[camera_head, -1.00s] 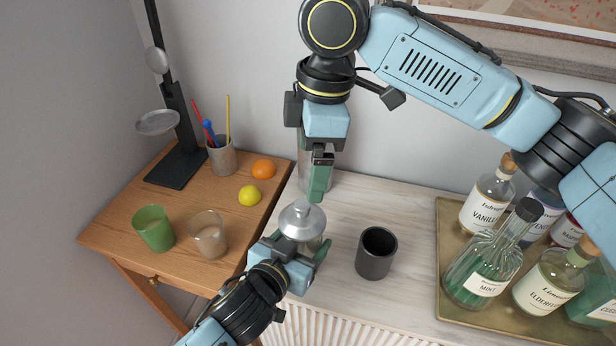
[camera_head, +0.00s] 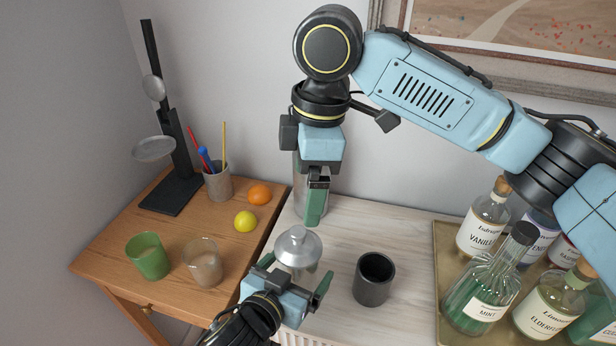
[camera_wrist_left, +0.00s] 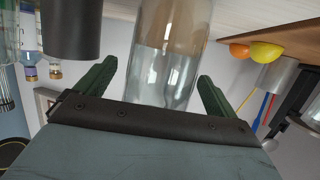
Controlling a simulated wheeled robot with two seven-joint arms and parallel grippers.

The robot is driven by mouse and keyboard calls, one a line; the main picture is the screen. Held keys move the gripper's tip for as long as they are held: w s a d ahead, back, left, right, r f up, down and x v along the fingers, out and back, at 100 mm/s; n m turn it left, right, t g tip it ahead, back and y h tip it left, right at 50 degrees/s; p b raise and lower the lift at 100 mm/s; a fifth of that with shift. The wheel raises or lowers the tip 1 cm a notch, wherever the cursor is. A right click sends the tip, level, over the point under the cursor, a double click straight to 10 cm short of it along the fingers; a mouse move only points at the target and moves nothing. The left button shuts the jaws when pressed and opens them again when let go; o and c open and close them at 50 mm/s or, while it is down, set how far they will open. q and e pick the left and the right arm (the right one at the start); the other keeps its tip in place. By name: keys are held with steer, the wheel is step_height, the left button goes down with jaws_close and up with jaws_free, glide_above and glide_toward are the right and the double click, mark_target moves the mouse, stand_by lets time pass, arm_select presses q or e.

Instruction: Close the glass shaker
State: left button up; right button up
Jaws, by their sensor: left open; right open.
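The glass shaker (camera_head: 308,263) stands on the pale counter with a silver metal cap (camera_head: 298,246) on its top. In the left wrist view its clear glass body (camera_wrist_left: 168,62) lies between my left fingers, with a gap on both sides. My left gripper (camera_head: 292,278) is open around the shaker, low in front of it. My right gripper (camera_head: 315,205) points down, open and empty, above and behind the cap and apart from it. Its fingers overlap in the head view. Whether the cap is fully seated cannot be told.
A dark cup (camera_head: 374,279) stands right of the shaker. A brass tray (camera_head: 447,240) with several bottles is at right. A metal cylinder (camera_head: 325,172) stands behind my right gripper. A wooden side table (camera_head: 183,228) at left bears glasses, a lemon, an orange and a pen cup.

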arm_select(q)
steer(key=v, duration=1.2)
steer(key=shift+s+a, duration=0.2)
steer(key=shift+r, duration=0.15)
